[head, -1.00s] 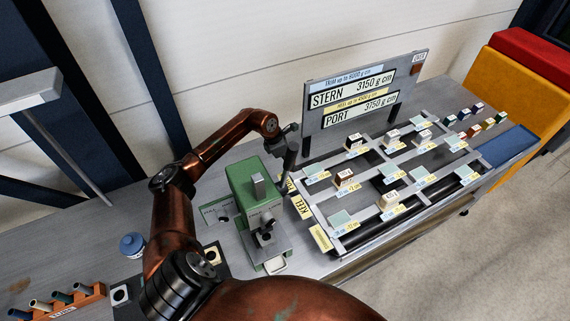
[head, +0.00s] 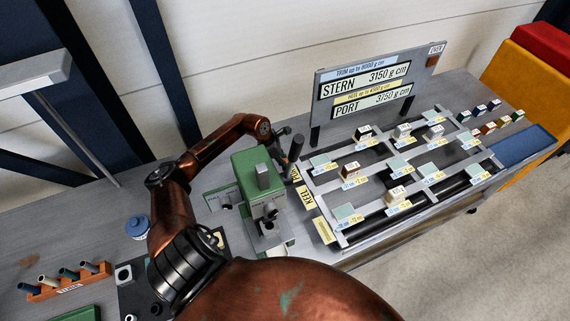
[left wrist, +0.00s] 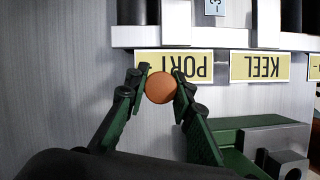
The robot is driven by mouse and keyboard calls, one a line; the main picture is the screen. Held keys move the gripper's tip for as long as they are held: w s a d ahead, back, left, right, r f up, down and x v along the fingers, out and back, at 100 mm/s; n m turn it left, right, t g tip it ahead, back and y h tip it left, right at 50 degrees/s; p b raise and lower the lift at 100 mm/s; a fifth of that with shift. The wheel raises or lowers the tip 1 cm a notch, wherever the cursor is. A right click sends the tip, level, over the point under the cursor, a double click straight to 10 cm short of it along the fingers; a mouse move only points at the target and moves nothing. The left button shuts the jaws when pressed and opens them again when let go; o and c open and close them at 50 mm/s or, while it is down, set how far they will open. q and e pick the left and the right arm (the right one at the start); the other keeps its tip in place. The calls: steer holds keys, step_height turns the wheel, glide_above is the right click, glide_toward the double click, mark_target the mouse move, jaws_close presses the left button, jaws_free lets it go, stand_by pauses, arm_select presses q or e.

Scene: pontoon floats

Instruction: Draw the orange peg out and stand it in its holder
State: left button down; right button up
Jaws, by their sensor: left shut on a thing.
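In the left wrist view, a round orange-brown end, seen end-on, is the orange peg (left wrist: 160,88). My left gripper (left wrist: 161,84) is shut on it, with one fingertip on each side. The peg is just off the edge of the PORT label. In the head view, my left gripper (head: 291,158) is beside the left end of the float frame (head: 320,200), behind the green press-like device (head: 254,175). The peg is hidden there, so I cannot tell how far it is out. Its holder cannot be made out for certain. My right gripper is not in view.
A sign board (head: 375,95) reading STERN and PORT stands behind the frame. Small blocks sit on the frame. An orange rack (head: 70,286) of several plugs and a blue jar (head: 137,228) are at left. A blue tray (head: 522,145) is at far right.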

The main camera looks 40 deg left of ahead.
arm_select(q)
steer(key=shift+f+b, duration=3.3)
steer(key=shift+f, duration=0.6)
steer(key=shift+s+f, duration=0.2)
steer(key=shift+s+f+b, duration=0.1)
steer(key=shift+f+b, duration=0.05)
steer(key=shift+b, duration=0.15)
steer(key=shift+s+d+f, duration=0.15)
steer(key=shift+f, duration=0.05)
steer(key=c, duration=2)
jaws_free()
steer(key=o, duration=0.4)
steer(key=shift+f, duration=0.15)
steer(key=shift+a, duration=0.2)
